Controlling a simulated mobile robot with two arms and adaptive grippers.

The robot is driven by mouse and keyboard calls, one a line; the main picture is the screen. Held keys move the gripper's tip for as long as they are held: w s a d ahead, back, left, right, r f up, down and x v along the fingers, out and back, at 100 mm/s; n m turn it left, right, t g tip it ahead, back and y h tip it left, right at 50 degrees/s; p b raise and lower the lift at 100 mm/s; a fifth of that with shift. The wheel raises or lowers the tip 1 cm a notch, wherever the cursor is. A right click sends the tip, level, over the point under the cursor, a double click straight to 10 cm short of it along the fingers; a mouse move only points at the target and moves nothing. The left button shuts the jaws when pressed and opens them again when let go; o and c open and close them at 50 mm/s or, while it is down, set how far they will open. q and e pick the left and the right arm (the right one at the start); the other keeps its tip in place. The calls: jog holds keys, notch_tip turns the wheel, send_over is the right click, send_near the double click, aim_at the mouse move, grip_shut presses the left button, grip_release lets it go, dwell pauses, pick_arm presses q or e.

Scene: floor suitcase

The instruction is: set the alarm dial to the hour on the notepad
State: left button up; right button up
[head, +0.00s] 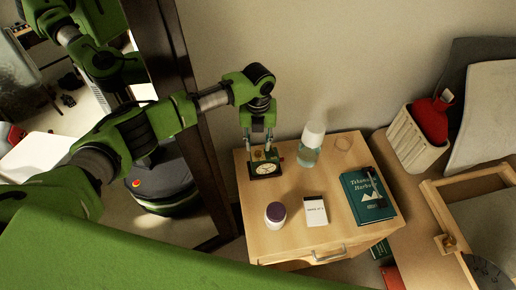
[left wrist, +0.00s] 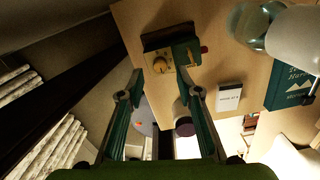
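My left gripper (head: 258,146) points down just above the clock. Its fingers are apart with nothing between them, and the dial lies just beyond the tips (left wrist: 160,82). My right gripper is not in view.
A bottle (head: 311,147) stands right of the clock. A purple-lidded jar (head: 275,214) stands in front, beside the notepad. A green book (head: 367,196) lies at the right. A dark-framed mirror or opening (head: 188,100) stands close on the left.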

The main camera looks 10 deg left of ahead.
aim_at(258, 153)
pick_arm(q)
jog(key=shift+f, duration=1.95)
grip_shut()
